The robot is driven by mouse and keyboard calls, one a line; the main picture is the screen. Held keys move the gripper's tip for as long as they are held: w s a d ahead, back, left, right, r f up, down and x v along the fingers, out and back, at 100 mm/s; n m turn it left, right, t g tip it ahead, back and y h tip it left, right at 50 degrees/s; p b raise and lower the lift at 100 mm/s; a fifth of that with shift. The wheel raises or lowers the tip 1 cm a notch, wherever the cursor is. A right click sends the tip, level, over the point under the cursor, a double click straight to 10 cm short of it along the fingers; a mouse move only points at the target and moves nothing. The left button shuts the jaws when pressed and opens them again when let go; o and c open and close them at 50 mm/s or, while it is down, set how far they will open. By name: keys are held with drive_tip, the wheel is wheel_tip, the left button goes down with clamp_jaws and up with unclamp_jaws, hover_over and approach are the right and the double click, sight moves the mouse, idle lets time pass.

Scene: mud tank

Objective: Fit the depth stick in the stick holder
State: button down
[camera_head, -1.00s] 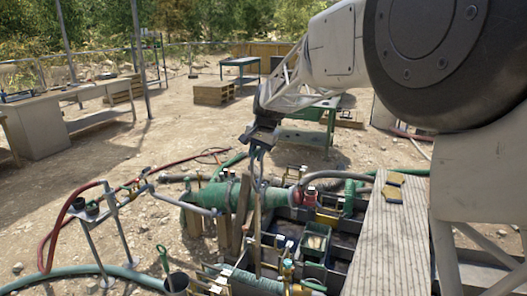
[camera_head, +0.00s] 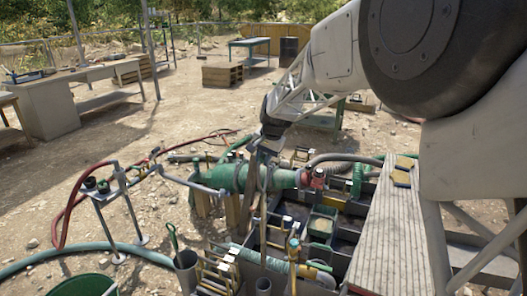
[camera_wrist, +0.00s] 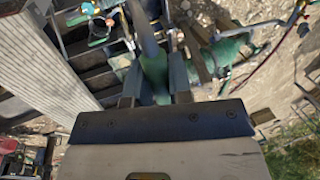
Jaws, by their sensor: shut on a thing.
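The stick is long and narrow, greenish near the fingers and greyer farther out. In the head view the stick (camera_head: 262,205) hangs roughly upright below the gripper, in front of the tank. A small grey tube (camera_head: 263,286) at the bottom edge may be the stick holder, but I cannot tell for sure. The stick's lower end is hard to make out.
The green tank (camera_head: 232,179) lies on wooden posts. A dark compartmented frame (camera_head: 345,228) and a ribbed plank (camera_head: 388,235) are at right. A grey bucket (camera_head: 187,274) holds a green-handled tool. A pipe stand (camera_head: 118,205) and hoses are at left.

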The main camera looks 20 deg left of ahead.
hover_over(264, 194)
drive_tip(key=shift+d+x, duration=0.25)
drive_tip(key=shift+x, duration=0.85)
drive_tip(key=shift+d+x, duration=0.2)
drive_tip(key=shift+x, duration=0.9)
drive_tip(key=shift+d+x, duration=0.25)
drive_tip(key=shift+x, duration=0.85)
drive_tip(key=shift+w+f, duration=0.1)
drive_tip(key=shift+f, duration=0.3)
drive_tip(key=shift+f, duration=4.35)
